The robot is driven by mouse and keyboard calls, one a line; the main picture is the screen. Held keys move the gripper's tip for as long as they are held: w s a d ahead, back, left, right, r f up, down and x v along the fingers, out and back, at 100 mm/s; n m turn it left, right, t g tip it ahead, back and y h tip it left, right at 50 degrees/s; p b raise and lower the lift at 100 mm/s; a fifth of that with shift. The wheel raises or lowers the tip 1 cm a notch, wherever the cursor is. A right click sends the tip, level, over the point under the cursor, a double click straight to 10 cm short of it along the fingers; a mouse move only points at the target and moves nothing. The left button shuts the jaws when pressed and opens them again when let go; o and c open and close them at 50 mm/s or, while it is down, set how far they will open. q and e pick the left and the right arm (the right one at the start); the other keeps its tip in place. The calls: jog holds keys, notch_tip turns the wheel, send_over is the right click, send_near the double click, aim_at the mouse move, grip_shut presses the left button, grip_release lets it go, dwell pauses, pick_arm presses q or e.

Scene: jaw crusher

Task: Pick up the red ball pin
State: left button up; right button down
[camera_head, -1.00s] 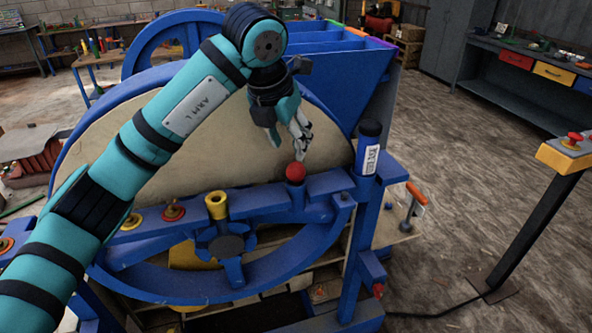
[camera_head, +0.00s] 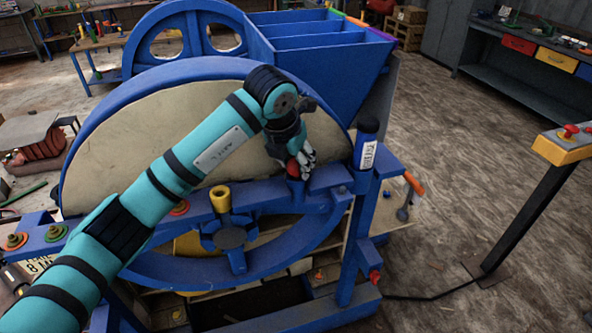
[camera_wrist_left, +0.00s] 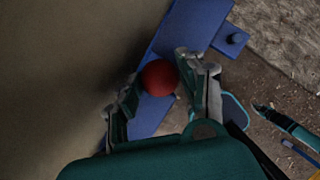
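The red ball pin (camera_head: 293,169) stands on the blue beam of the crusher frame, mostly hidden behind my left gripper in the head view. In the left wrist view its round red head (camera_wrist_left: 159,77) lies between the two fingers. My left gripper (camera_head: 303,164) is at the pin, pointing down on it. In the left wrist view the left gripper (camera_wrist_left: 160,95) has its fingers apart, one on each side of the ball. A gap shows beside the ball, so I see no firm hold. My right gripper is not in view.
The crusher's large wheel guard (camera_head: 150,130) stands just behind the gripper. A blue post (camera_head: 365,150) with a black top rises close to the right. A yellow cup-shaped part (camera_head: 220,198) sits on the beam to the left. Open floor lies to the right.

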pick_arm(q)
grip_shut()
